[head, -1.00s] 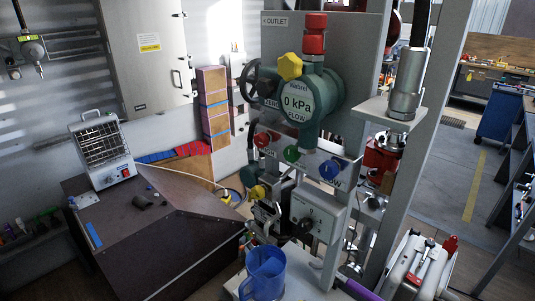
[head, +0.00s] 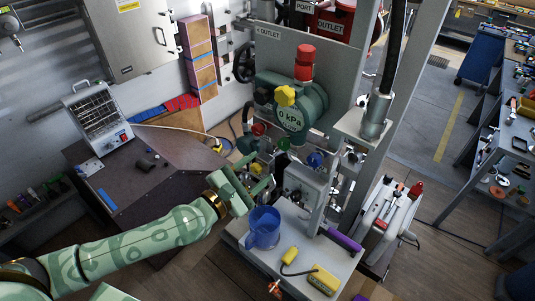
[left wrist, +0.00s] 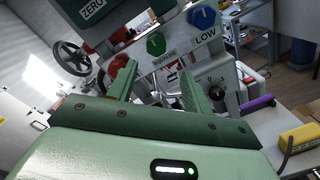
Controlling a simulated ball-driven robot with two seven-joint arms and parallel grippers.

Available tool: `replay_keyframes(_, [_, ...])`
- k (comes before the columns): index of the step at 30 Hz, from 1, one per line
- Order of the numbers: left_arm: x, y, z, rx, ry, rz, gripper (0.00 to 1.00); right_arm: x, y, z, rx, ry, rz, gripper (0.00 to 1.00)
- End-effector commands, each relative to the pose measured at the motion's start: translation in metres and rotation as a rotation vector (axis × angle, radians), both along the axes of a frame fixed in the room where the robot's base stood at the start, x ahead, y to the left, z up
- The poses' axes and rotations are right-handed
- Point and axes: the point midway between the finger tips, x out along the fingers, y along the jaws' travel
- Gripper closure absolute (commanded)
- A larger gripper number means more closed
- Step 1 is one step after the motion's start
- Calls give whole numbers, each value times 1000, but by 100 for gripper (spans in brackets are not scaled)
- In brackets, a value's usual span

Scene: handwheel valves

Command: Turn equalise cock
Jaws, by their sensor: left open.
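The equalise cock is a green knob (left wrist: 155,44) above an EQUALISE label in the left wrist view. It is small and partly hidden in the head view (head: 283,145), below the round 0 kPa gauge (head: 290,118). My left gripper (head: 258,171) is open in front of the valve panel, below and short of the green knob. In the left wrist view its two fingers (left wrist: 160,72) stand apart, with the green knob beyond and above the gap. Nothing shows between them. My right gripper is not in view.
A blue LOW knob (left wrist: 201,17) is right of the green one, and a red knob (left wrist: 118,65) is left. A dark handwheel (left wrist: 70,58) is further left. A blue mug (head: 263,228) and a yellow handheld device (head: 323,280) are on the bench below my gripper.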

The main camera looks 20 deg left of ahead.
Motion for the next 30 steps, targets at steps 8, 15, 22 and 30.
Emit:
replay_keyframes(8, [-1, 0, 9, -567, 242, 68, 50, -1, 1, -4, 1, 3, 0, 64])
replay_keyframes(15, [17, -7, 10, -569, 240, 66, 50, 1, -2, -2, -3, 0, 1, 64])
replay_keyframes(22, [44, -16, 9, -566, 240, 67, 50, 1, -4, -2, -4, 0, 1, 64])
replay_keyframes(30, [74, -28, 9, -565, 238, 64, 50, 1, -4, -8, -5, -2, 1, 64])
